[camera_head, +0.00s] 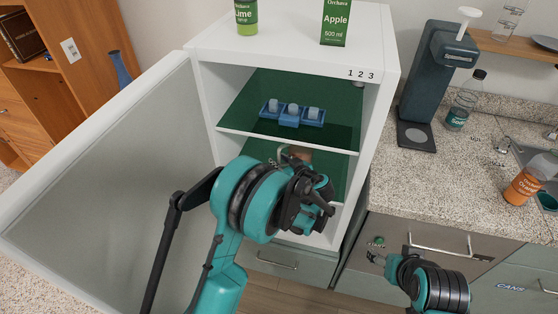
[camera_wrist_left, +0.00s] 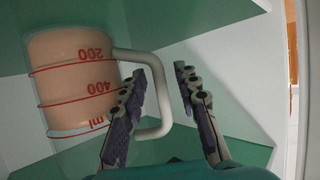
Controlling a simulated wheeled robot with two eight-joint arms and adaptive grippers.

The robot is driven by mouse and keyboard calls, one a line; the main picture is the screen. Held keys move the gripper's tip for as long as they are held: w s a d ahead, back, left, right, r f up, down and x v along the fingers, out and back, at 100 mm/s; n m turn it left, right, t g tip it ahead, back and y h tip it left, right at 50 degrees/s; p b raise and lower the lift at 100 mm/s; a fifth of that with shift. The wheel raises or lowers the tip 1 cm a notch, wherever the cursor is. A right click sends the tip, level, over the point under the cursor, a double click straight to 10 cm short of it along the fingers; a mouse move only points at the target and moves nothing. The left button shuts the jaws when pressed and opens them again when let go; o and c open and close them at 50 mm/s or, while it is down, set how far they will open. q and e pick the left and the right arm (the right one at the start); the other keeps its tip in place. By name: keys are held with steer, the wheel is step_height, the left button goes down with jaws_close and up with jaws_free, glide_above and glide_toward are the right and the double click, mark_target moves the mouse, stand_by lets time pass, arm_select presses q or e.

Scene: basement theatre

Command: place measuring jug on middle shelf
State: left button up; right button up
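The measuring jug (camera_head: 300,154) is inside the open cabinet, below the upper green shelf (camera_head: 235,118), mostly hidden behind my left arm. In the left wrist view the jug (camera_wrist_left: 75,75) shows peach contents, red 200, 400 and ml marks, and a pale handle (camera_wrist_left: 160,125); this picture is upside down. My left gripper (camera_wrist_left: 163,72) is open, with its two fingers apart on either side of the handle. I cannot tell whether a finger touches it. My right gripper (camera_head: 378,258) is low at the right, near the drawer front; its fingers are too small to judge.
A blue tray (camera_head: 289,121) with three small blocks stands on the upper shelf. The cabinet door (camera_head: 110,150) is swung open at the left. A syrup bottle (camera_head: 246,18) and an apple carton (camera_head: 336,22) stand on top. The right counter holds a dispenser (camera_head: 432,75) and an orange bottle (camera_head: 522,186).

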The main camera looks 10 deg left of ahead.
arm_select(q)
steer(key=p+v, duration=0.4)
steer(key=v, duration=0.6)
steer(key=s+a+r+m+g+h, duration=0.4)
steer(key=s+a+r, duration=0.35)
steer(key=s, duration=0.45)
steer(key=s+r+m+t+h, duration=0.1)
steer(key=s+m+h, duration=0.3)
steer(key=s, duration=0.9)
steer(key=shift+s+m+h, duration=0.35)
steer(key=shift+m+h, duration=0.05)
steer(key=shift+h, duration=0.2)
